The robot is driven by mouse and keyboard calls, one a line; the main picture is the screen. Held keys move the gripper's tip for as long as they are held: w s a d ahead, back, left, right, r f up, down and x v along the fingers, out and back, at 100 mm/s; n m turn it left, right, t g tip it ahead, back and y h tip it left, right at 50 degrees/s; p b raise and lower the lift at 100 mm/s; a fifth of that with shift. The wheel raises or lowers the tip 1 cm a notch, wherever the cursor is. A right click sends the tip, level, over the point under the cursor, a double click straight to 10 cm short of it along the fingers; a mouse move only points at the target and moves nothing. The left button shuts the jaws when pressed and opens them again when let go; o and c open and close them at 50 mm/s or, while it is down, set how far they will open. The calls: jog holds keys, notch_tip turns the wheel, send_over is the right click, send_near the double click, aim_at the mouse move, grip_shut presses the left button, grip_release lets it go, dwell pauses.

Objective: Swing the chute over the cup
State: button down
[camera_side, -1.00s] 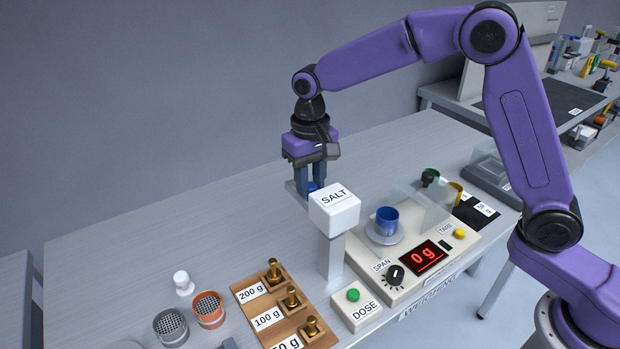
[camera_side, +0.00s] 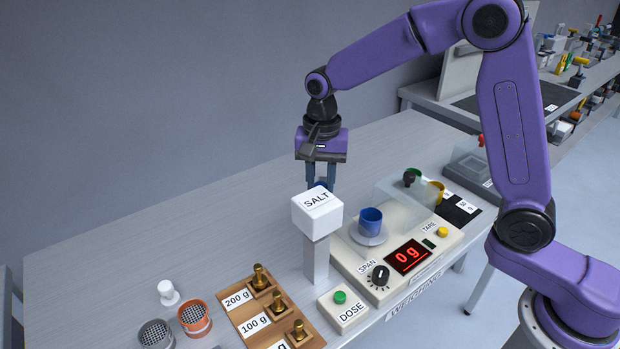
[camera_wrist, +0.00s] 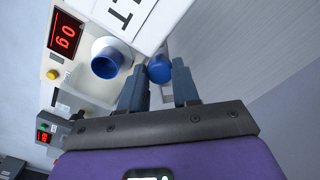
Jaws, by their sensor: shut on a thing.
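The white salt hopper (camera_side: 317,212) stands on a grey post beside the scale. A blue knob (camera_side: 321,184) shows behind its top, and in the wrist view the knob (camera_wrist: 159,69) sits between my fingertips. My gripper (camera_side: 321,182) is shut on this knob, behind the hopper. The chute itself is mostly hidden by the hopper, so I cannot tell exactly where its outlet points. The blue cup (camera_side: 370,220) stands upright on the scale's round pan (camera_side: 368,238), to the right of the hopper. It also shows in the wrist view (camera_wrist: 105,65), left of my fingers.
The scale display (camera_side: 407,254) reads 0 g. A clear shield (camera_side: 408,205) stands behind the cup. The DOSE box (camera_side: 342,309) with a green button is in front of the hopper. A wooden weight rack (camera_side: 262,315) and two mesh cups lie left.

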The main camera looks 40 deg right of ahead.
jog(key=s+d+m, duration=0.2)
jog(key=s+m, duration=0.3)
jog(key=m, duration=0.4)
jog(key=shift+s+d, duration=0.3)
jog(key=shift+s, duration=0.05)
jog(key=shift+r+m, duration=0.1)
jog(key=shift+m, duration=0.2)
jog(key=c, duration=0.8)
grip_release()
jog(key=shift+s, duration=0.1)
notch_tip(320, 180, up, 17)
jog(key=shift+r, duration=0.2)
jog(key=shift+f, duration=0.1)
